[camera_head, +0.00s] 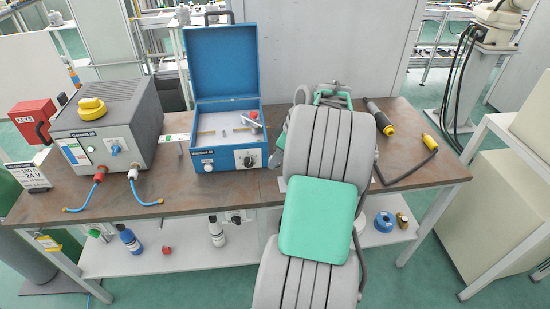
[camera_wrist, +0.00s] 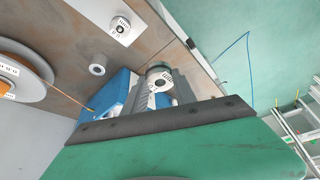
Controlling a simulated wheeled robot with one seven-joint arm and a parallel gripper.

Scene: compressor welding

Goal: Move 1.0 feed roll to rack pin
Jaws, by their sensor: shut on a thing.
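In the wrist view, my gripper (camera_wrist: 160,84) is shut on a small pale, ridged roll (camera_wrist: 159,73), held between the fingers. A second pale roll with a dark centre (camera_wrist: 120,27) sits on a white plate (camera_wrist: 92,10) at the top. I cannot tell whether this plate is the rack. A small pale ring-shaped part (camera_wrist: 97,69) lies to the left of my gripper on the brown surface. No size marking is readable on the held roll. In the head view, my arm hides the gripper and the roll.
In the wrist view, a spool with orange wire (camera_wrist: 12,78) stands at left, beside a blue part (camera_wrist: 117,92). In the head view, an open blue feeder case (camera_head: 203,154) and a grey power source (camera_head: 130,135) occupy the bench (camera_head: 235,192). A black torch (camera_head: 378,116) lies at right.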

